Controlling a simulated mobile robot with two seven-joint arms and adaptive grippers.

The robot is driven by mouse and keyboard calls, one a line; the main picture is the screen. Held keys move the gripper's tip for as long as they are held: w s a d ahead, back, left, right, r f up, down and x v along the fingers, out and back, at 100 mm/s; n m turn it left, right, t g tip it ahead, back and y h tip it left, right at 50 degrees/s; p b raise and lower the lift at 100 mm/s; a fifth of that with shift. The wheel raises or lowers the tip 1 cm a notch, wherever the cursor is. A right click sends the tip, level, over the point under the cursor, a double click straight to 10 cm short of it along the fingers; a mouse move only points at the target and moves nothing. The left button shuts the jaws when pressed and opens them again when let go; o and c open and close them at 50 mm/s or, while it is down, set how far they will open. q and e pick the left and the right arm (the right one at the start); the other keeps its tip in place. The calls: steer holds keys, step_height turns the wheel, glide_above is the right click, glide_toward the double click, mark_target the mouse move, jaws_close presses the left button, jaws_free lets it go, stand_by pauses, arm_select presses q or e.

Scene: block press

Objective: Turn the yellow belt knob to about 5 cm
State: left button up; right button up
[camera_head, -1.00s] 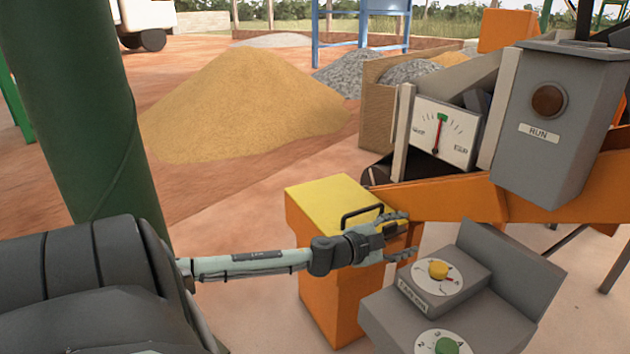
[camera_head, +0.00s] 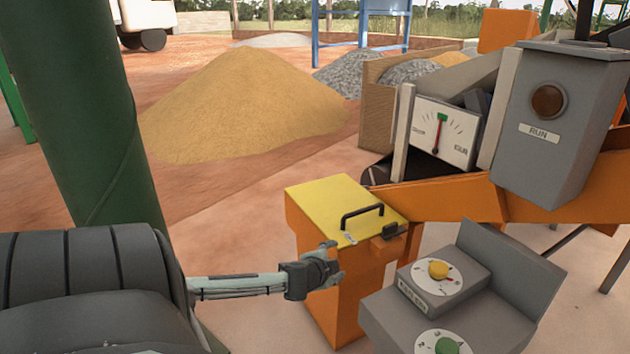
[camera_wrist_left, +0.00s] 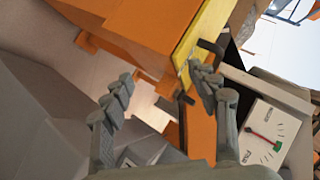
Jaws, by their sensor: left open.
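The yellow belt knob (camera_head: 438,269) sits on a white round dial on a small grey box, on the grey control console (camera_head: 505,285) at the lower right. My left gripper (camera_head: 333,262) is open and empty, left of the knob and apart from it, in front of the orange bin with the yellow lid. In the left wrist view its two fingers (camera_wrist_left: 160,90) are spread with nothing between them. The yellow knob cannot be made out in the left wrist view. The right gripper is not in view.
A green knob (camera_head: 447,346) sits below the yellow one. The yellow lid (camera_head: 335,205) has a black handle (camera_head: 362,214). A gauge (camera_head: 443,133) and a grey RUN box (camera_head: 560,120) stand behind. A green post (camera_head: 90,110) rises at the left.

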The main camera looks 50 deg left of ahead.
arm_select(q)
steer(key=s+a+f+g, duration=0.1)
steer(key=s+f+g, duration=0.1)
steer(key=s+f, duration=0.2)
steer(key=shift+s+a+f+n+g+y, duration=0.3)
steer(key=shift+s+y, duration=0.1)
steer(key=shift+s, duration=0.25)
